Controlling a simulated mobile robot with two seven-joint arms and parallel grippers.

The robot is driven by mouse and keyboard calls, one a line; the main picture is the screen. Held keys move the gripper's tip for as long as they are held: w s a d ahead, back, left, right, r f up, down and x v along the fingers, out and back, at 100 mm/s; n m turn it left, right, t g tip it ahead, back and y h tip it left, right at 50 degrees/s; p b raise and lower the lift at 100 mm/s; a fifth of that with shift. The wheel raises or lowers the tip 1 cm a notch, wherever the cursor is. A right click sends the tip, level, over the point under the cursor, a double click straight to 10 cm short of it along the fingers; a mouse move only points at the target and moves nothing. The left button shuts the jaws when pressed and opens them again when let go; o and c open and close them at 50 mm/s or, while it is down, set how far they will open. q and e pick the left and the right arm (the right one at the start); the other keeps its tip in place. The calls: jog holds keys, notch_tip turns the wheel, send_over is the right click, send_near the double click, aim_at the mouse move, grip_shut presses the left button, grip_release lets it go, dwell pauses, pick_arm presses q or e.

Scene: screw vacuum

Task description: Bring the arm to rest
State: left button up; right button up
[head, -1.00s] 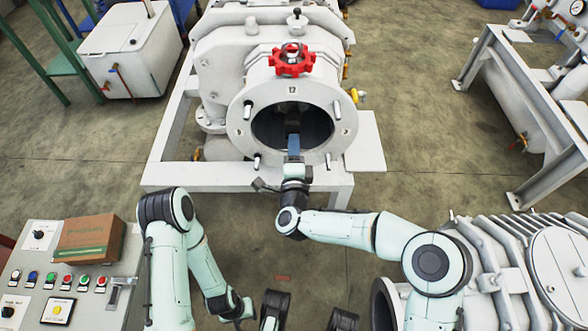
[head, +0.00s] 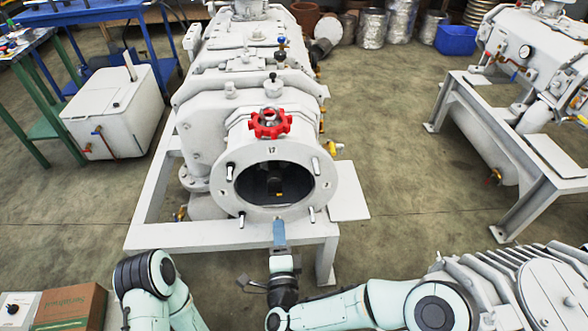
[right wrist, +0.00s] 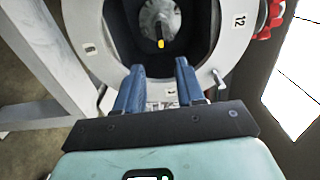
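My right gripper (head: 279,232) is in front of the round opening of the white vacuum machine (head: 275,190), just outside its lower rim. In the right wrist view its two blue fingers (right wrist: 160,68) are apart with nothing between them, and they point at the opening. Inside the opening a grey round part with a yellow tip (right wrist: 160,43) shows. My left arm (head: 150,285) is bent at the lower left of the head view, and its gripper is outside the picture.
A red handwheel (head: 270,123) sits above the opening, and several studs stick out of the flange. A cardboard box (head: 72,308) is at the lower left. Ribbed white machinery (head: 520,285) stands at the lower right. Open floor (head: 400,215) lies right of the machine.

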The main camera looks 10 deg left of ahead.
jog(key=s+d+f+n+g+h+p, duration=0.1)
jog(key=s+d+f+n+g+p, duration=0.7)
jog(key=s+d+f+g+p, duration=0.5)
pick_arm(q)
jog(key=s+d+r+p, duration=0.1)
jog(key=d+r+p, duration=0.1)
jog(key=r, duration=0.7)
jog(key=s+d+r+m+g+h+p, duration=0.1)
jog(key=d+r+p, duration=0.1)
jog(key=r+p, duration=0.3)
jog(key=s+d+r+g+p, duration=0.1)
jog(key=r+p, duration=0.3)
jog(key=r, duration=0.8)
jog(key=shift+s+d+r+h, duration=0.35)
jog(key=shift+s+d, duration=0.2)
jog(key=shift+d, duration=0.1)
pick_arm(e)
jog(key=s+d+r+n+g, duration=0.1)
jog(key=s+d+g, duration=0.1)
jog(key=s+d, duration=0.3)
jog(key=s+d+r+n+g, duration=0.1)
jog(key=s+d, duration=0.5)
jog(key=s, duration=0.6)
jog(key=shift+r+n+g, duration=0.4)
jog(key=shift+r+g, duration=0.4)
jog(key=shift+g, duration=0.4)
jog(key=shift+s, duration=0.1)
